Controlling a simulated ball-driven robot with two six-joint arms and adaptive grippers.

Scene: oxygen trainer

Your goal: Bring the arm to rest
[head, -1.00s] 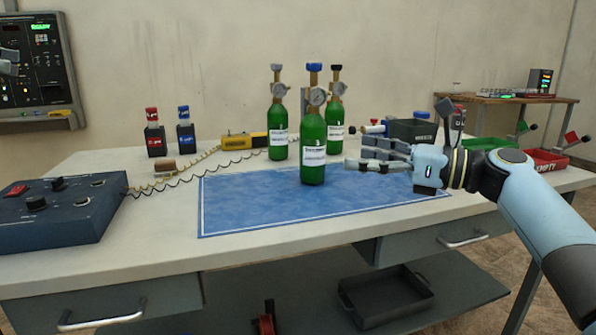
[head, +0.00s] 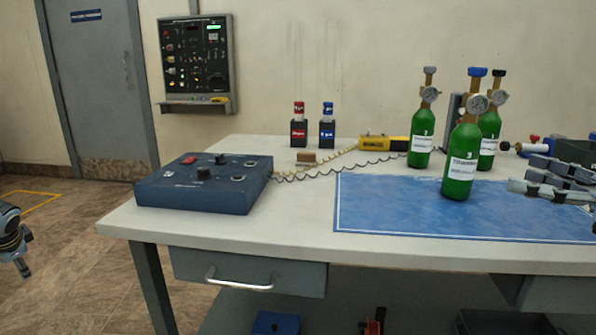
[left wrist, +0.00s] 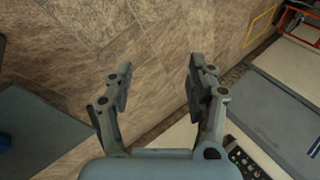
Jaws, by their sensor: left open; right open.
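My left gripper (head: 23,267) shows only in part at the left edge of the head view, low over the floor and away from the bench. In the left wrist view its two fingers (left wrist: 158,88) are spread apart with nothing between them. My right gripper (head: 552,187) is at the right edge of the head view, above the blue mat (head: 385,215). It is open, and its wrist is cut off by the frame. It is just right of the front green cylinder (head: 461,165), with a gap between them.
Two more green cylinders (head: 421,143) stand behind the front one. A blue control box (head: 205,185) sits at the bench's left end, with a yellow device (head: 375,143) at the back. A wall panel (head: 198,55) and a door (head: 97,75) are behind. Floor left of the bench is clear.

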